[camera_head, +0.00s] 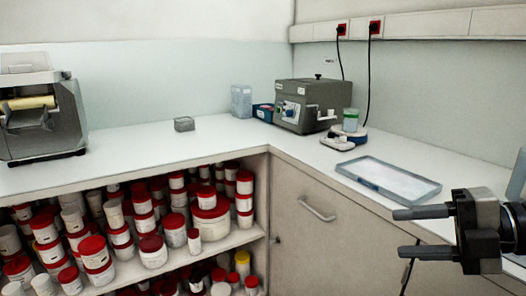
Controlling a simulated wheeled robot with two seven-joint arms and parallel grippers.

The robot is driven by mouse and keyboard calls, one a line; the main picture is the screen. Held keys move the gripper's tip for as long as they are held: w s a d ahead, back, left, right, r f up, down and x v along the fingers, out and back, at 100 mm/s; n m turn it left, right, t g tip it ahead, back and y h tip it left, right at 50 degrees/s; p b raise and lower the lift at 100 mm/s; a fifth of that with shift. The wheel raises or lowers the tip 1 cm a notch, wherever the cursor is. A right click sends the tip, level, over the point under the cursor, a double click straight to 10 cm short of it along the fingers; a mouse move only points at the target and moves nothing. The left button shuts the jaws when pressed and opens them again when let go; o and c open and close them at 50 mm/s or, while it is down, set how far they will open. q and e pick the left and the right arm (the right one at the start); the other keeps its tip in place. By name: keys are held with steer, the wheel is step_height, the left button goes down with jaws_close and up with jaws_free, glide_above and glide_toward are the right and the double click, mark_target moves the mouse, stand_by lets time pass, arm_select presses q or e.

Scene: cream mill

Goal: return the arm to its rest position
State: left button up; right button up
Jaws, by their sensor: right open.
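My right gripper (408,233) shows at the lower right, in front of the right-hand counter. Its two dark fingers point left and stand apart, with nothing between them. It is open and empty, with the cabinet side behind it. Part of my right arm shows at the right edge of the picture. My left gripper is not in view.
A shallow tray (388,180) lies on the right counter, above the gripper in the picture. A grey machine (306,104) and a small scale with a jar (350,121) stand near the corner. Red-lidded jars (210,222) crowd the shelves below. The left counter (140,149) is mostly clear.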

step_height(320, 180, down, 16)
steer(key=s+a+m+t+h+p, duration=0.25)
steer(key=m+t+h, duration=0.55)
steer(key=m, duration=1.1)
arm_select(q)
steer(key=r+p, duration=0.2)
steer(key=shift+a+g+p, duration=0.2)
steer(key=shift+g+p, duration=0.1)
arm_select(e)
steer(key=s+a+f+m+g+h, duration=0.1)
steer(key=s+a+f+m+g, duration=0.3)
steer(key=s+a+f+m, duration=0.4)
step_height(320, 180, down, 2)
steer(key=shift+s+a+f, duration=0.15)
steer(key=shift+s+a, duration=0.2)
steer(key=shift+s, duration=0.2)
